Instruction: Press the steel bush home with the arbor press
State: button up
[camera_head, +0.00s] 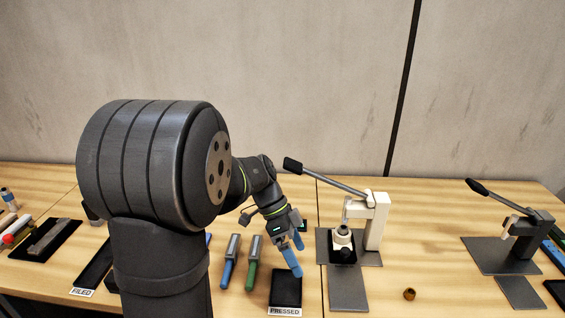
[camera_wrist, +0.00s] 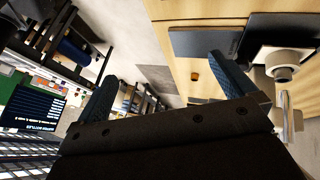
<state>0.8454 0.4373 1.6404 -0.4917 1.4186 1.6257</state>
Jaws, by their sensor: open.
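The cream arbor press (camera_head: 378,222) stands right of my gripper, its lever (camera_head: 330,178) raised to the left with a black grip. Under its ram sits a pale, round part (camera_head: 343,238) on a dark block; I cannot tell whether this includes the steel bush. The round part also shows at the right of the wrist view (camera_wrist: 284,66). My gripper (camera_head: 294,256) is open, with blue fingers pointing down, left of the press and above the tray marked PRESSED (camera_head: 286,288). Nothing shows between the fingers (camera_wrist: 162,68).
A small brown ring (camera_head: 409,294) lies on the bench right of the press's front plate (camera_head: 348,288). A black press (camera_head: 530,240) stands farther right. Blue- and green-handled tools (camera_head: 254,262) lie left of my gripper. A tray marked FILED (camera_head: 92,268) is at the left.

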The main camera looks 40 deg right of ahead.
jog(key=w+a+r+n+h, duration=0.2)
jog(key=w+a+r+h, duration=0.2)
jog(key=w+r+h, duration=0.6)
jog(key=w+a+r+n+h, duration=0.1)
jog(key=w+a+r+h, duration=0.2)
jog(key=w+r, duration=0.75)
jog(key=d+f, duration=0.5)
jog(key=d, duration=0.3)
jog(key=shift+d, duration=0.15)
